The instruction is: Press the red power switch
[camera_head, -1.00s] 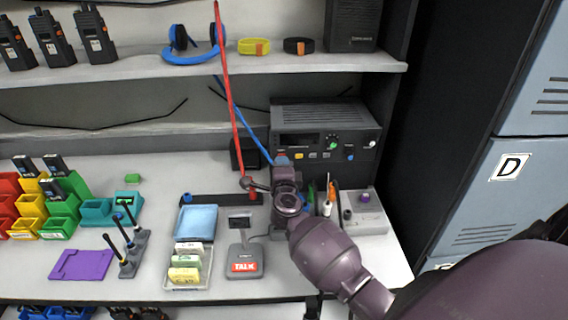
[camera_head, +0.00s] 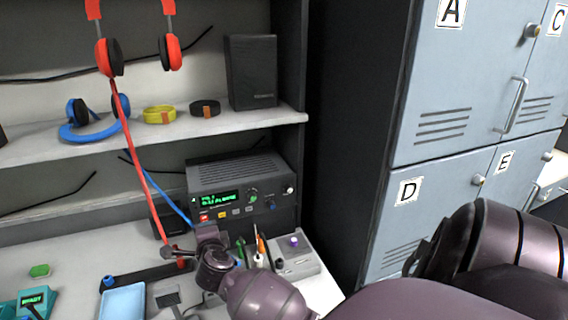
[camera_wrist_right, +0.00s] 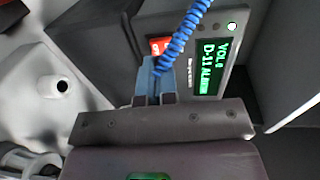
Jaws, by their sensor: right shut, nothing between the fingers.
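The red power switch (camera_head: 204,217) is at the lower left of the front panel of a dark radio unit (camera_head: 238,170). The radio's display (camera_head: 216,198) is lit with green text. My right gripper (camera_head: 206,230) is just below and in front of the switch, with its fingers shut and empty. In the right wrist view, the shut blue fingertips (camera_wrist_right: 154,68) are close to the red switch (camera_wrist_right: 160,46) and hide part of it. I cannot tell whether they touch it. The lit display (camera_wrist_right: 214,68) is to the right. My left gripper is not in view.
A blue coiled cord (camera_wrist_right: 183,32) crosses close to the fingertips. Red headphones (camera_head: 170,52) hang above, with a red cord running down. A grey box with a purple knob (camera_head: 296,258) and a pen holder stand right of my gripper. Blue-grey lockers (camera_head: 440,125) are at right.

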